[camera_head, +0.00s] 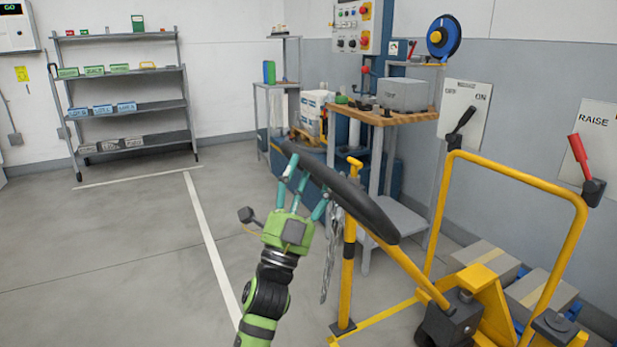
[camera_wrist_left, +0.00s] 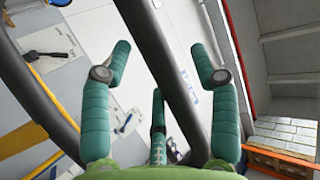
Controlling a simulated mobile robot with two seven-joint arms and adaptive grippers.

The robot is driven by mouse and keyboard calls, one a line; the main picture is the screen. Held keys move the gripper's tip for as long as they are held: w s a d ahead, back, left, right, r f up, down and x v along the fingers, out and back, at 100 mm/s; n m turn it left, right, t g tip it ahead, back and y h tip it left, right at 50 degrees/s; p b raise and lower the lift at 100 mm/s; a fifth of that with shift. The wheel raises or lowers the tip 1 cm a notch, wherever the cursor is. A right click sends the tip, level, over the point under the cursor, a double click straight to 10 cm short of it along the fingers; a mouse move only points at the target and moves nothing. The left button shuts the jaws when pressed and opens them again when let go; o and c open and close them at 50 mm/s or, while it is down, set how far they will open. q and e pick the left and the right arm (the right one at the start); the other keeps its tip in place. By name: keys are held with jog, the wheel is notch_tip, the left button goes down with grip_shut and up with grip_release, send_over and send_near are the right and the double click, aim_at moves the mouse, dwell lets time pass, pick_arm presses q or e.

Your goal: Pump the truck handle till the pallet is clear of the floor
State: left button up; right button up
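The truck handle is a black loop (camera_head: 350,198), seen nearly edge-on, on a yellow shaft (camera_head: 405,265) that slants down to the pallet truck (camera_head: 460,320). My left gripper (camera_head: 303,185) is at the loop's left end, its teal fingers spread. In the left wrist view the gripper (camera_wrist_left: 162,65) is open, and a black bar of the loop (camera_wrist_left: 152,50) crosses between its outer fingers. I cannot tell whether they touch it. A blue pallet (camera_head: 572,312) with cardboard boxes (camera_head: 545,295) is at the lower right; its floor gap is hidden. My right gripper is out of view.
A yellow rail (camera_head: 575,245) stands around the truck on the right. A wood-topped bench (camera_head: 390,117) stands behind the handle. Wall levers include a red one (camera_head: 578,150) by "RAISE". A grey shelf (camera_head: 125,100) is at the back left. The left floor is clear.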

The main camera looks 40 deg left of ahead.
pick_arm(q)
jog(key=v, duration=1.2)
dwell(0.5)
